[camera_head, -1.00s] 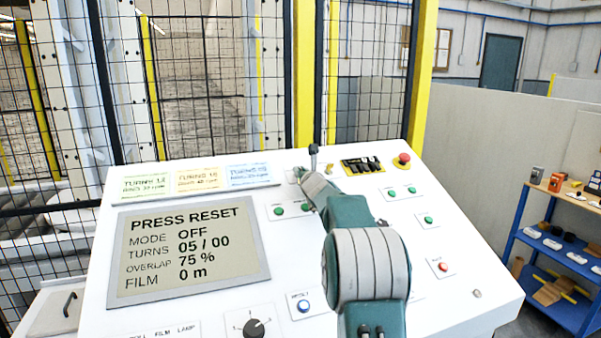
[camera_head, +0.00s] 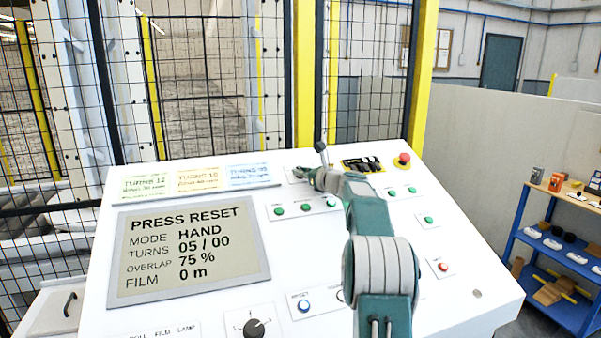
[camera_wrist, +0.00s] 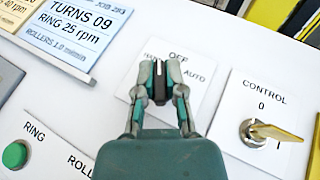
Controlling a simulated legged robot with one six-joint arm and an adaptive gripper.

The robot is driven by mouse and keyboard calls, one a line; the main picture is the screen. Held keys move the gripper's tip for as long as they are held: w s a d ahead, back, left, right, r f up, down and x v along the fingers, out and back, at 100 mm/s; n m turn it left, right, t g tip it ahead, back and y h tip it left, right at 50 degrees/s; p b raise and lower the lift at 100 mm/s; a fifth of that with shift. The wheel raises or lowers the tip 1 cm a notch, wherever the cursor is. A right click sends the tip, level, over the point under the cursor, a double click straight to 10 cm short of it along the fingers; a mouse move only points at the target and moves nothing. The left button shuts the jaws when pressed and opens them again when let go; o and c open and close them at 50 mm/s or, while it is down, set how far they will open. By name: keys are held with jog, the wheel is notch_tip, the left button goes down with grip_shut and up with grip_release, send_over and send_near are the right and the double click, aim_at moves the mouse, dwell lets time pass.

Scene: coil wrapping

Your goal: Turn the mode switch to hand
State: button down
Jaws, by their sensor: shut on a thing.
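The mode switch (camera_wrist: 159,82) is a dark knob on a white plate marked OFF and AUTO, with the left-hand label partly hidden. My gripper (camera_wrist: 159,78) is shut on the knob, with one finger on each side, in the wrist view. In the head view my gripper (camera_head: 300,174) is at the upper middle of the sloping white panel, and the knob itself is hard to make out there. The display (camera_head: 192,248) reads PRESS RESET, MODE HAND, TURNS 05 / 00, OVERLAP 75 %, FILM 0 m.
A key switch (camera_wrist: 262,131) labelled CONTROL sits right of the mode switch. A green RING button (camera_wrist: 15,154) is at lower left. A red emergency button (camera_head: 403,159) stands at the panel's back right. Fence mesh rises behind the panel; a blue shelf (camera_head: 560,260) stands right.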

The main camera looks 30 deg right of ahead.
jog(key=shift+f+n+g+y, duration=0.2)
jog(key=shift+n+g+y, duration=0.2)
jog(key=shift+n+y, duration=0.35)
jog(key=shift+f+n+g+y, duration=0.2)
jog(key=shift+n+g+y, duration=0.2)
jog(key=shift+n+y, duration=0.3)
jog(key=shift+n+g+y, duration=0.4)
jog(key=shift+n+y, duration=0.25)
jog(key=shift+n, duration=0.1)
jog(key=c, duration=0.7)
grip_release()
jog(key=shift+d+r, duration=0.1)
jog(key=shift+s+d, duration=0.15)
jog(key=v, duration=1.1)
jog(key=shift+s, duration=0.2)
jog(key=shift+s, duration=0.15)
